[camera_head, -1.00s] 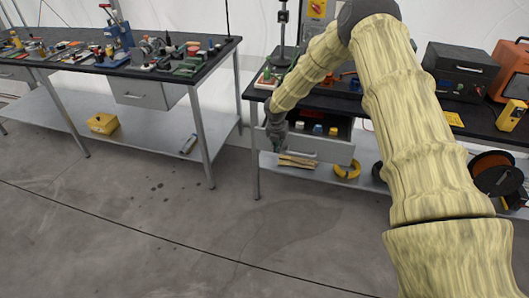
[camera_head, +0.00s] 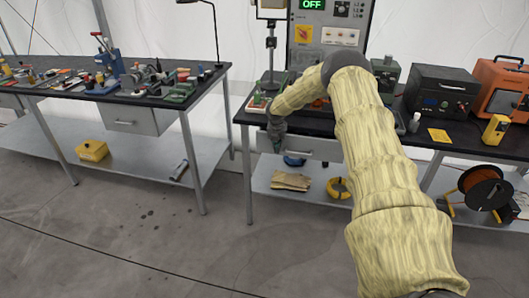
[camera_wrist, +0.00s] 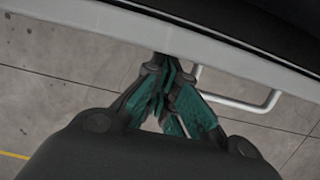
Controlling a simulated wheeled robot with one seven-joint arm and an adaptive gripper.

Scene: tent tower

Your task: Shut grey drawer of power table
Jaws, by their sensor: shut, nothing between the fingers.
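The grey drawer (camera_head: 314,147) of the power table sits under the black tabletop (camera_head: 460,148), partly hidden behind my arm. Its front looks close to flush with the table, and its inside is not visible. In the wrist view the drawer front (camera_wrist: 100,25) runs across as a pale strip, with its bar handle (camera_wrist: 265,104) to the right of my fingers. My gripper (camera_head: 276,148) is at the left part of the drawer front. In the wrist view my gripper (camera_wrist: 168,65) is shut and empty, with its fingertips at the drawer front, seemingly touching it.
On the power table stand a power unit reading OFF (camera_head: 325,35), a black box (camera_head: 440,90) and an orange machine (camera_head: 503,88). A cable reel (camera_head: 483,188) and yellow ring (camera_head: 338,188) are on the lower shelf. Another workbench (camera_head: 100,90) stands left, with open floor in front.

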